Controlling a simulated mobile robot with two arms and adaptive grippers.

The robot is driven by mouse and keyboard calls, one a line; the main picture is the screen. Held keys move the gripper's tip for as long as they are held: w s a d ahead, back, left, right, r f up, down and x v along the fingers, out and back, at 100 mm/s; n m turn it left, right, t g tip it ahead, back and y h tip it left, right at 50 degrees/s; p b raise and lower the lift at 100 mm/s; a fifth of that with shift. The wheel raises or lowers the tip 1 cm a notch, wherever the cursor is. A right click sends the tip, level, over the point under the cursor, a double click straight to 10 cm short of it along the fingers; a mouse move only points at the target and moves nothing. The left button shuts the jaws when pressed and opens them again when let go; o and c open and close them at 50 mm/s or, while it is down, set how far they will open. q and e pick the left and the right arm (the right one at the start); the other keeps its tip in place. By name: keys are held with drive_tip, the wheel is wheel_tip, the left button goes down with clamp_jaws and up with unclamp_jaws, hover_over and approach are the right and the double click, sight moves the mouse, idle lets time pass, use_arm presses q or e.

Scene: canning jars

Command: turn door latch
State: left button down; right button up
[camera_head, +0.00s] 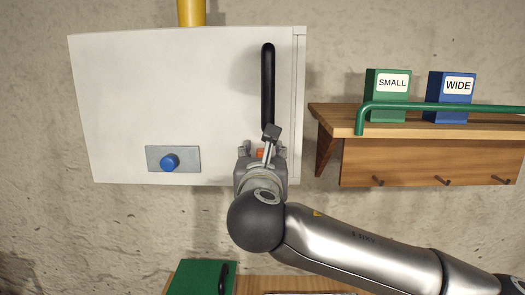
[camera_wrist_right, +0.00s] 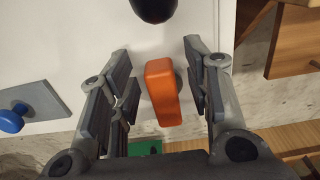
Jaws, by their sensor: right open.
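The white cabinet door (camera_head: 180,100) is on the wall and looks closed. It has a long black vertical handle (camera_head: 268,85) near its right edge. An orange latch (camera_wrist_right: 162,92) is on the door below the handle, and a small part of it shows in the head view (camera_head: 260,153). My right gripper (camera_head: 261,148) is open at the door's lower right. In the right wrist view its fingers stand on both sides of the latch, with gaps visible on both sides. The latch looks roughly upright, slightly tilted. My left gripper is not in view.
A blue knob (camera_head: 169,162) on a grey plate (camera_head: 188,159) is left of my right gripper. A wooden shelf (camera_head: 330,118) at right carries a green SMALL box (camera_head: 388,103), a blue WIDE box (camera_head: 450,103) and a green rail (camera_head: 430,106). A green object (camera_head: 195,278) is below.

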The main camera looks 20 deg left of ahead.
clamp_jaws()
idle(0.3)
drive_tip(key=f+m+b, duration=0.1)
drive_tip(key=m+b, duration=0.3)
drive_tip(key=m, duration=0.2)
drive_tip(key=d+m+b, duration=0.1)
drive_tip(key=m+b, duration=0.3)
drive_tip(key=m, duration=0.2)
drive_tip(key=d+f+m+b, duration=0.1)
drive_tip(key=m+b, duration=0.4)
drive_tip(key=shift+w+d+f+m, duration=0.25)
drive_tip(key=shift+w+f+m, duration=0.05)
drive_tip(key=shift+f+m, duration=0.1)
idle(0.5)
